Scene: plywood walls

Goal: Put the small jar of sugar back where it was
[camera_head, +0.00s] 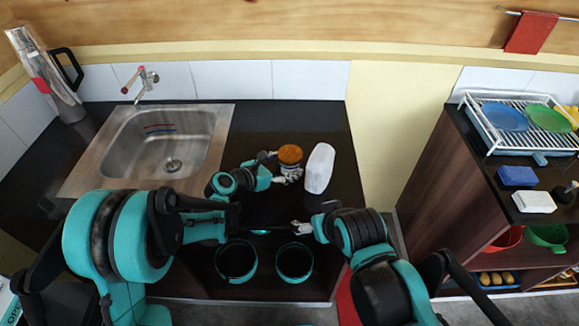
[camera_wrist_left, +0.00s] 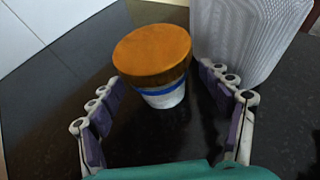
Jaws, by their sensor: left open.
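The small jar of sugar, with an orange-brown lid (camera_head: 290,154), stands upright on the black countertop right of the sink. In the left wrist view the jar (camera_wrist_left: 158,62) shows a blue band and a white body below its lid. My left gripper (camera_head: 279,168) is open, and its fingers (camera_wrist_left: 168,115) lie to either side in front of the jar, with the right fingers close to it. My right gripper (camera_head: 302,228) is near the counter's front edge, apart from the jar; its fingers are too small to tell open from shut.
A white ribbed container (camera_head: 319,168) stands just right of the jar, close to the left gripper's right finger. A sink (camera_head: 165,150) is on the left. A dark cabinet with a dish rack (camera_head: 485,128) stands at the right.

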